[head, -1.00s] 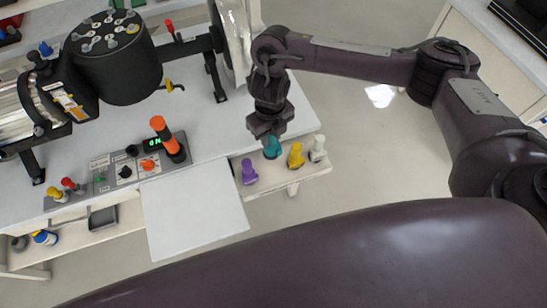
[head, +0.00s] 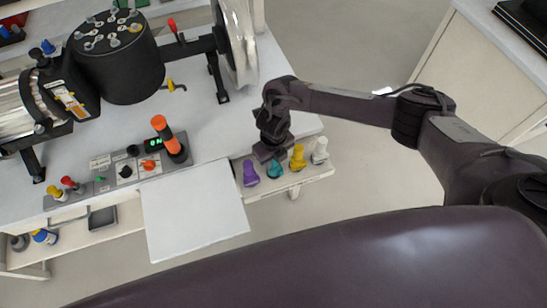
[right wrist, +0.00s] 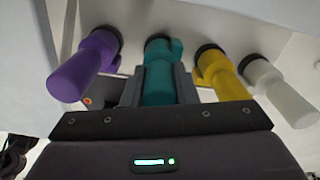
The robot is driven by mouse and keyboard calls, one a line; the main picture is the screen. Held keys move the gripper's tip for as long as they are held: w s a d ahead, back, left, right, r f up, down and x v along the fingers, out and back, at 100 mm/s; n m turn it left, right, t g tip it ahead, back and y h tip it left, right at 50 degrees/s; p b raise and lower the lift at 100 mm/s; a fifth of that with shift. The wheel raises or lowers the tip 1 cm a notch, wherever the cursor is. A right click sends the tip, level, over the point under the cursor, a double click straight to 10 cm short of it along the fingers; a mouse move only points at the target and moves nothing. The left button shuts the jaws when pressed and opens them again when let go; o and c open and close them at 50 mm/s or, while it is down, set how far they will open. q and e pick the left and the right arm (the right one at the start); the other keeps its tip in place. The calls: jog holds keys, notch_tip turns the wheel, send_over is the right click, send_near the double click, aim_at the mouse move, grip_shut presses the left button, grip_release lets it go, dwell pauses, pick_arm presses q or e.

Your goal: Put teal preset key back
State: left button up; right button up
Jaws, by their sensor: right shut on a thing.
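The teal preset key (head: 274,170) stands in the row on the small pale shelf, between the purple key (head: 250,174) and the yellow key (head: 297,158). My right gripper (head: 271,153) is at the teal key and hides part of it. In the right wrist view, the fingers (right wrist: 159,90) are shut on both sides of the teal key (right wrist: 160,72). Its dark base end lines up with those of its neighbours; whether it is fully seated I cannot tell. My left gripper is not in view.
A white key (head: 320,151) stands at the right end of the row. Left of the shelf are a pale board (head: 195,210) and a grey control panel (head: 125,170) with knobs and an orange-black handle (head: 168,138). A black drum machine (head: 117,70) stands behind. Open floor lies right.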

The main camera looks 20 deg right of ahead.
jog(key=shift+f, duration=0.15)
jog(key=o, duration=0.9)
jog(key=shift+r, duration=0.45)
notch_tip(320, 180, up, 12)
jog(key=shift+f+p, duration=0.2)
jog(key=shift+p, duration=0.4)
